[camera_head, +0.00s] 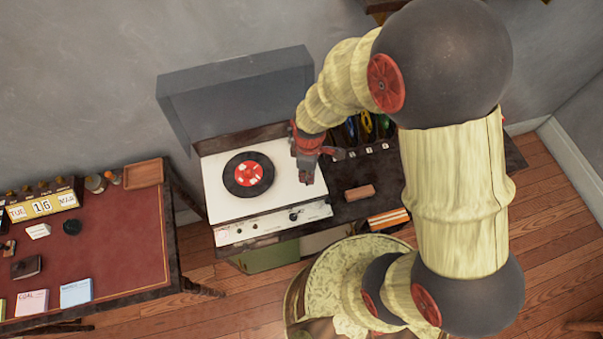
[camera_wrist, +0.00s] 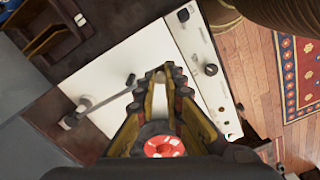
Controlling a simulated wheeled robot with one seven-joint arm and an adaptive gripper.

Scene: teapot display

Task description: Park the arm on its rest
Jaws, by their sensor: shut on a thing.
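The record player (camera_head: 219,184) has a white deck with a black record (camera_head: 240,189) with a red label near its left side. In the wrist view the white deck (camera_wrist: 110,60) and red label (camera_wrist: 164,146) show. The grey tonearm (camera_wrist: 100,101) runs over the deck from its pivot at the left toward my fingers, off the record. My gripper (camera_head: 306,178) is low over the deck's right part. In the wrist view my gripper (camera_wrist: 165,75) is shut on the tonearm; the fingers hide the grip point. I cannot make out the rest.
A raised grey lid (camera_head: 235,90) stands behind the player. A brown block (camera_head: 359,193) and a rack of tools (camera_head: 370,130) are to the right. A red-topped desk (camera_head: 120,230) is at the left. Control knobs (camera_wrist: 211,69) line the player's front.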

